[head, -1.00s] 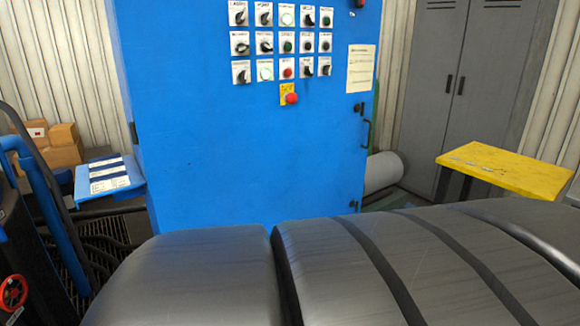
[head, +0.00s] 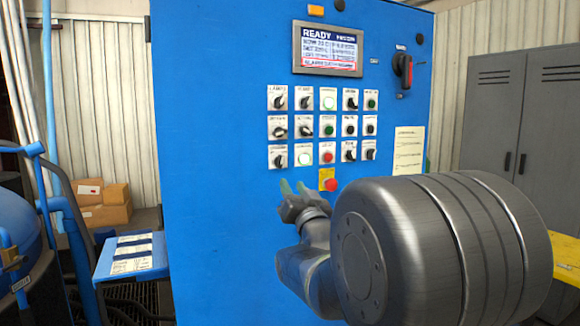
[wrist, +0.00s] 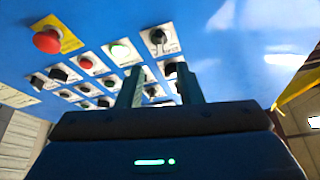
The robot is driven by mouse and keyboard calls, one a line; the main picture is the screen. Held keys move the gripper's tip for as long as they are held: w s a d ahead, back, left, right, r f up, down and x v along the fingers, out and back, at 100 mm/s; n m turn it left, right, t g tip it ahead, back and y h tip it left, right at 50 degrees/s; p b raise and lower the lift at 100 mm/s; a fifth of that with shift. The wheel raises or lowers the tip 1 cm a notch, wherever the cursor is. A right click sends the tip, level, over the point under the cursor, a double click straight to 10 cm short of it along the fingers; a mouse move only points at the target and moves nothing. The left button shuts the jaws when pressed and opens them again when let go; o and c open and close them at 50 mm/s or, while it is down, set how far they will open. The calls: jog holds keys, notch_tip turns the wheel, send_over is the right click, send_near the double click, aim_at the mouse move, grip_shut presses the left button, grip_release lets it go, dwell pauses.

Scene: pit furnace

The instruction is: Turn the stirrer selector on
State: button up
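A blue control cabinet (head: 230,235) carries a grid of black selector knobs and coloured buttons. The label plates are too blurred to read, so I cannot tell which knob is the stirrer selector. The left column has black selectors, including a middle one (head: 279,132) and a bottom one (head: 278,160). My gripper (head: 293,187) is just below the bottom-left selector in the head view. In the wrist view my gripper (wrist: 160,70) has its two fingers apart with nothing between them. The bottom-left selector (wrist: 158,38) shows above the fingertips; the fingers partly cover other controls.
A red mushroom button (head: 330,184) on a yellow plate sits below the grid. A display (head: 328,48) reads READY above it. A red-black rotary switch (head: 405,70) is at the upper right. A blue shelf with papers (head: 130,260) juts out at the left.

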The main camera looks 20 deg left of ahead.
aim_at(281, 165)
jog(key=p+x, duration=0.2)
jog(key=x, duration=0.7)
jog(key=shift+w+a+r, duration=0.1)
jog(key=shift+w+a, duration=0.2)
jog(key=shift+c, duration=0.2)
grip_shut()
